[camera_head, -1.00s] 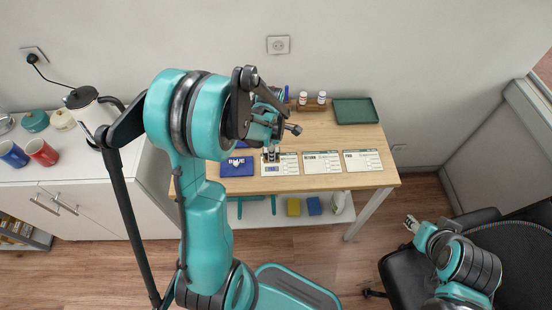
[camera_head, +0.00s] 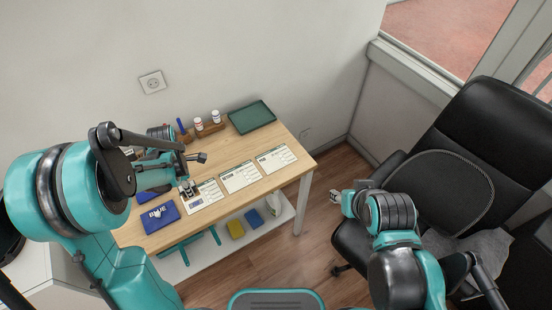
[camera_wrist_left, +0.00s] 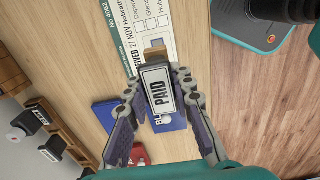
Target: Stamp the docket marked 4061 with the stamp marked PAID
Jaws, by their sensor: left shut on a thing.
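My left gripper (camera_head: 188,190) is over the upper left part of the leftmost docket (camera_head: 208,197). In the left wrist view, the gripper (camera_wrist_left: 157,100) is shut on a stamp whose pale top label reads PAID (camera_wrist_left: 158,88). Whether the stamp touches the paper is hidden. The docket below it (camera_wrist_left: 122,12) bears a number that looks like 4062, in small print. A middle docket (camera_head: 240,177) and a right docket (camera_head: 276,159) lie beside it, their numbers too small to read. My right gripper (camera_head: 336,202) is beyond the table's right end, by the chair; its fingers are too small to judge.
A blue ink pad (camera_head: 160,216) lies left of the dockets; a red pad (camera_wrist_left: 138,154) shows in the wrist view. Other stamps (camera_wrist_left: 33,119) stand by a wooden rack (camera_wrist_left: 62,128). Bottles (camera_head: 197,122) and a green tray (camera_head: 251,117) stand at the back. A black chair (camera_head: 440,180) is right.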

